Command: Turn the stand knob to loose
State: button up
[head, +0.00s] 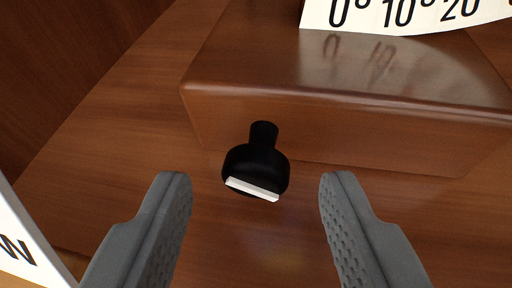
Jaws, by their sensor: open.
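The stand knob (258,166) is black with a round head on a short stem. It sticks out from the front face of a brown wooden block (330,118). A white bar (252,189) crosses the end of the knob, slightly tilted, its right end lower. My gripper (256,195) is open, with one grey finger on each side of the knob. Wide gaps separate both fingers from the knob, and nothing is between them except the knob region. No loose or tight label is visible.
A white curved scale (405,14) with degree marks 0, 10 and 20 stands above the block. A white panel with a black W (22,245) is at the lower left. Brown wood surface (115,150) lies clear around the block. A darker wood panel fills the upper left.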

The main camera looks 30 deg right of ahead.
jog(key=shift+w+d+f, duration=0.2)
jog(key=shift+w+d, duration=0.05)
jog(key=shift+w, duration=0.1)
jog(key=c, duration=1)
jog(key=shift+w+a+r+n+g+h, duration=0.1)
jog(key=shift+n+g+h, duration=0.5)
jog(key=shift+n, duration=0.35)
jog(key=shift+w+a+n+g+h, duration=0.1)
jog(key=shift+n+g+h, duration=0.45)
jog(key=shift+n, duration=0.4)
jog(key=o, duration=1)
